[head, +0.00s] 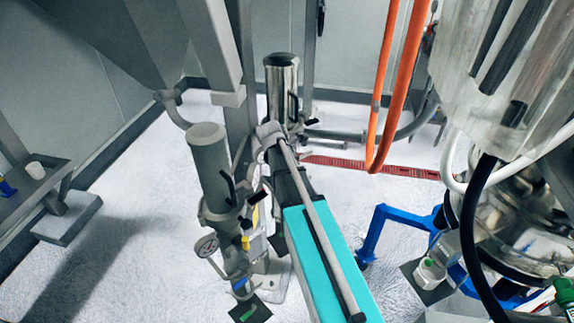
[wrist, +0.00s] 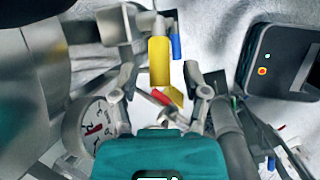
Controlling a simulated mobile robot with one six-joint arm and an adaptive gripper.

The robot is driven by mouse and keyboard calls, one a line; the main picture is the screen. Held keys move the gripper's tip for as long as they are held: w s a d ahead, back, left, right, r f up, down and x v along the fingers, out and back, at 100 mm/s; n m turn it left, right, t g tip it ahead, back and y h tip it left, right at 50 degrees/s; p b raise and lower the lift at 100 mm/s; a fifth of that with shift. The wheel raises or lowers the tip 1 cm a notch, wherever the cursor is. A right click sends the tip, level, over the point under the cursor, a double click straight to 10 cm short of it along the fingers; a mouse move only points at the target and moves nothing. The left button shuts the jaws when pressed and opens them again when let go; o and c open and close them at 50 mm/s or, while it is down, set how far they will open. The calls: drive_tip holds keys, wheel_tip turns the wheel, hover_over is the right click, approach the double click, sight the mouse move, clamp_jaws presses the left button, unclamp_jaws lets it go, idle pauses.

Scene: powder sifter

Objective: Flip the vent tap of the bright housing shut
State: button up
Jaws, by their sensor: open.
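The bright housing (head: 282,85) is a shiny upright metal cylinder at the upper middle of the head view. A small black lever (head: 293,106) shows on its right side; I cannot tell for sure that it is the vent tap or how it is set. A dull grey housing (head: 212,165) stands nearer and to the left. In the wrist view my gripper (wrist: 160,78) is open and empty, its two fingers spread. A yellow handle (wrist: 159,62) shows between and beyond the fingertips, with a blue handle (wrist: 176,46) beside it. Contact is not visible. The fingertips are unclear in the head view.
A pressure gauge (head: 206,245) sits low by the grey housing and also left of my gripper in the wrist view (wrist: 95,128). A grey frame post (head: 240,110) is close by. Orange hoses (head: 388,90) and a blue frame (head: 375,230) stand right. White floor (head: 130,190) is clear at left.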

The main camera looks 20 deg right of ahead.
clamp_jaws()
drive_tip(key=shift+d+r+y+p, duration=0.25)
drive_tip(key=shift+r+y+p, duration=0.3)
drive_tip(key=shift+p, duration=0.3)
drive_tip(key=shift+w+d+r+g+y+p, duration=0.15)
drive_tip(key=shift+y+p, duration=0.1)
drive_tip(key=shift+y, duration=0.3)
drive_tip(key=shift+s+d+r+g+y+p, duration=0.15)
drive_tip(key=shift+y+p, duration=0.15)
drive_tip(key=shift+y, duration=0.25)
drive_tip(key=shift+w+d+g+y+p, duration=0.15)
drive_tip(key=shift+y+p, duration=0.1)
drive_tip(key=shift+y, duration=0.3)
unclamp_jaws()
drive_tip(key=shift+a+f, duration=0.1)
drive_tip(key=shift+f, duration=0.05)
